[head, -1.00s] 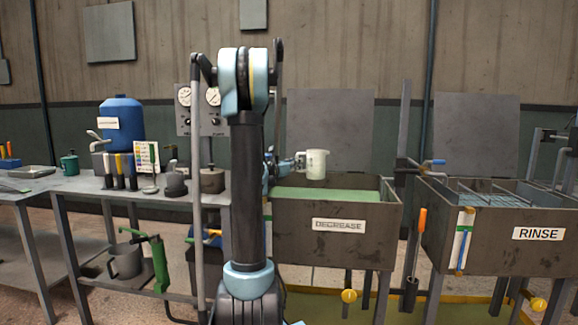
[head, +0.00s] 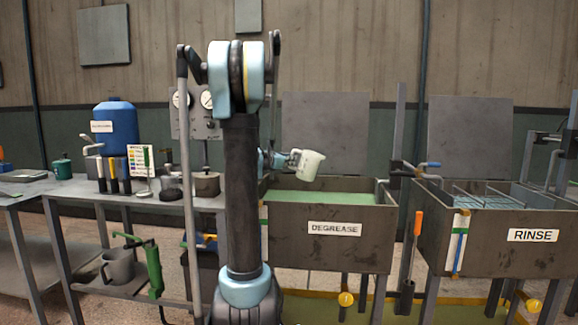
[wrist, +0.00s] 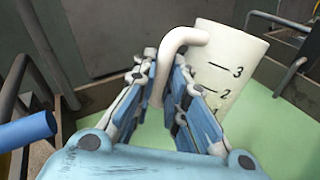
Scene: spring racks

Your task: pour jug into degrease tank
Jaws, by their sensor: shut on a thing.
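The white jug (head: 308,165) is above the degrease tank (head: 334,243), over its left part, and leans to the right in the head view. The tank holds green liquid (head: 335,197). My gripper (wrist: 163,85) is shut on the jug's handle. In the wrist view the jug (wrist: 228,68) shows dark level marks with 2 and 3 readable. The jug's inside is not visible, and I see no stream of liquid leaving it. My arm hides the tank's left end in the head view.
The rinse tank (head: 530,236) stands to the right with a rack in it. A bench (head: 150,203) at left carries a blue drum (head: 117,118), tools and pots. A raised grey lid panel (head: 325,130) is behind the degrease tank. A gauge panel (head: 194,112) is behind my arm.

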